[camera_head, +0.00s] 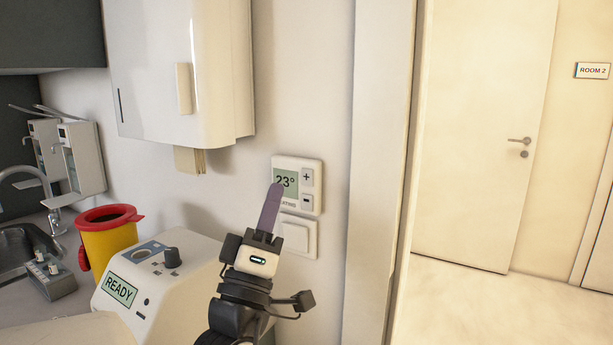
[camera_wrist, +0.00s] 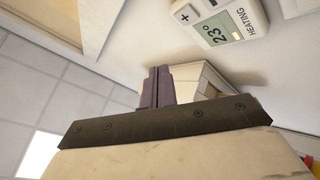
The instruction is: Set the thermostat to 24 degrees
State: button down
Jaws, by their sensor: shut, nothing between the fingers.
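The white thermostat (camera_head: 298,172) is on the wall right of centre in the head view. Its screen reads 23°, with a plus button (camera_head: 307,177) above a minus button (camera_head: 307,201) on its right side. My gripper (camera_head: 272,188) is shut and empty, its purple fingers pointing up in front of the screen's lower left part. In the wrist view the thermostat (camera_wrist: 222,20) shows turned at the top right, reading 23° HEATING, with its plus button (camera_wrist: 185,16). The shut fingertips (camera_wrist: 159,70) appear apart from it there. Part of the HEATING label is hidden in the head view.
A white wall switch (camera_head: 301,236) sits just below the thermostat. A white dispenser (camera_head: 180,70) hangs up left. A machine reading READY (camera_head: 150,285) and a yellow bin with a red rim (camera_head: 108,240) stand at lower left. A door frame (camera_head: 375,170) rises on the right.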

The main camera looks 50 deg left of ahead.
jog(key=shift+w+a, duration=0.3)
jog(key=shift+w, duration=0.65)
jog(key=shift+w+a, duration=0.3)
jog(key=shift+w, duration=0.65)
jog(key=shift+w+a, duration=0.3)
jog(key=shift+w, duration=0.65)
jog(key=shift+w, duration=0.1)
jog(key=shift+w+a, duration=0.1)
jog(key=shift+w, duration=0.2)
jog(key=shift+w+a, duration=0.1)
jog(key=shift+w, duration=0.2)
dwell(0.5)
jog(key=shift+s+d, duration=0.25)
jog(key=shift+s, duration=0.45)
jog(key=shift+s+d+b, duration=0.15)
jog(key=shift+s+d, duration=0.1)
jog(key=shift+s, duration=0.55)
jog(key=shift+s+d+b, duration=0.15)
jog(key=shift+s+d, duration=0.05)
jog(key=shift+s, duration=0.6)
jog(key=shift+s+d+b, duration=0.15)
jog(key=shift+s+d, duration=0.1)
jog(key=shift+s, duration=0.55)
